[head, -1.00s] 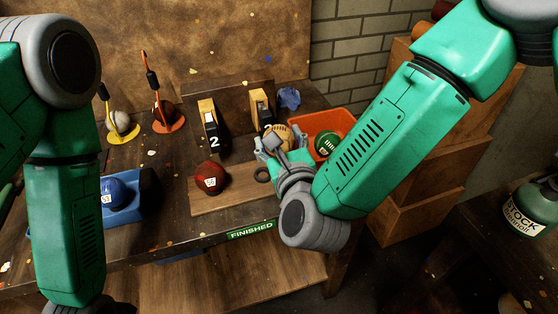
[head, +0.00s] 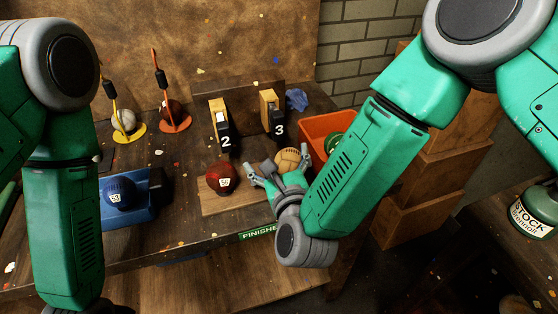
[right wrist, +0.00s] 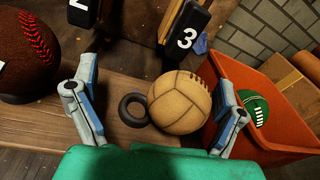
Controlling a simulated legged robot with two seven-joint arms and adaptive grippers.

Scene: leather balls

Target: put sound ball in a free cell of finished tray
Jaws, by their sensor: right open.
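A tan stitched ball (head: 288,158) rests at the right end of the wooden finished tray (head: 232,202), whose front sign reads "FINISHED". In the right wrist view the tan ball (right wrist: 180,101) sits between the fingers, with gaps on both sides. A dark ring (right wrist: 133,109) on the tray is directly left of it; whether another ring lies under the ball is hidden. A dark red ball (head: 221,177) sits at the tray's left. My right gripper (head: 281,174) is open around the tan ball. My left gripper is out of view.
An orange bin (head: 318,130) with a green ball (right wrist: 255,110) stands close on the right. Stands numbered 2 (head: 222,130) and 3 (head: 276,115) are behind. Two balls on coloured stands are at back left.

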